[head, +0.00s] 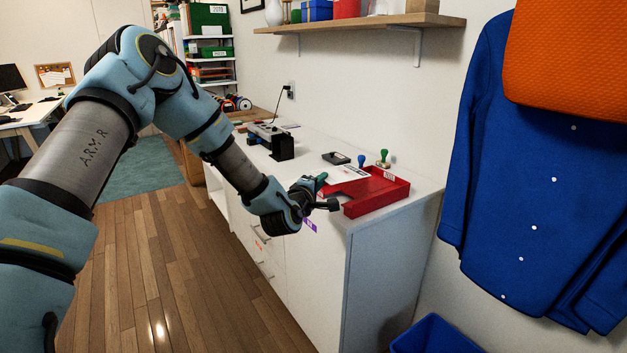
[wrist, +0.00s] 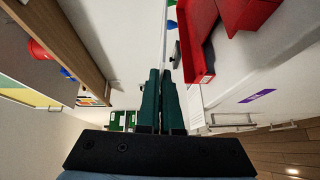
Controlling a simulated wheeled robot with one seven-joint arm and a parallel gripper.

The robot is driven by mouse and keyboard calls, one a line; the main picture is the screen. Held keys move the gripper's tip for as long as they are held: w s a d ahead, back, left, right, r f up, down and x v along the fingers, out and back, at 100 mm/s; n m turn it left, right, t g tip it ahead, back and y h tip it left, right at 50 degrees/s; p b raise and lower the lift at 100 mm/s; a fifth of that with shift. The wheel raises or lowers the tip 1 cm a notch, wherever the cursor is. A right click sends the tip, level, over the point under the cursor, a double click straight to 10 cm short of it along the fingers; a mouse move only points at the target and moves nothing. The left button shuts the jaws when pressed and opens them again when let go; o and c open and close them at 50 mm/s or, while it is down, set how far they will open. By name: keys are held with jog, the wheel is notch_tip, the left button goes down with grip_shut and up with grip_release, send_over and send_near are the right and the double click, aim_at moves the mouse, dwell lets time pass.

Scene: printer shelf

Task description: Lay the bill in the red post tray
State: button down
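The red post tray (head: 378,193) sits on the near end of the white cabinet top. It also shows at the upper right of the wrist view (wrist: 206,66). A white printed sheet, likely the bill (head: 346,174), shows just left of the tray and beyond my gripper. I cannot tell whether it lies on the top or overlaps the tray. My gripper (head: 322,180) is at the cabinet's front edge, left of the tray. Its dark green fingers (wrist: 162,75) are closed together in the wrist view. No sheet is clearly visible between them.
A black pad (head: 335,158) and blue and green stamps (head: 384,158) stand behind the tray. A black device (head: 280,147) stands farther left. A wooden shelf (head: 360,21) hangs above. A blue jacket (head: 530,160) hangs right, above a blue bin (head: 435,336).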

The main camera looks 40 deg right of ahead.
aim_at(336, 176)
jog(key=d, duration=0.1)
jog(key=d+p, duration=0.1)
jog(key=d, duration=0.1)
jog(key=shift+s+d+r+y, duration=0.1)
jog(key=shift+d+r+y, duration=0.1)
jog(key=shift+r+y, duration=0.1)
jog(key=shift+d+p, duration=0.65)
jog(key=shift+d, duration=0.15)
jog(key=shift+d+f+m+g+y+b, duration=0.15)
jog(key=shift+f+b, duration=0.15)
jog(key=shift+f, duration=0.2)
jog(key=shift+d+f+m+g+y+b, duration=0.15)
jog(key=shift+f+b, duration=0.1)
jog(key=shift+f, duration=0.2)
jog(key=shift+s+d+f+b, duration=0.1)
jog(key=shift+d+f+b, duration=0.2)
jog(key=shift+f, duration=0.35)
jog(key=shift+d+f+b, duration=0.1)
jog(key=shift+d+f, duration=0.3)
jog(key=shift+f, duration=0.25)
jog(key=c, duration=1)
grip_release()
jog(key=shift+a, duration=0.1)
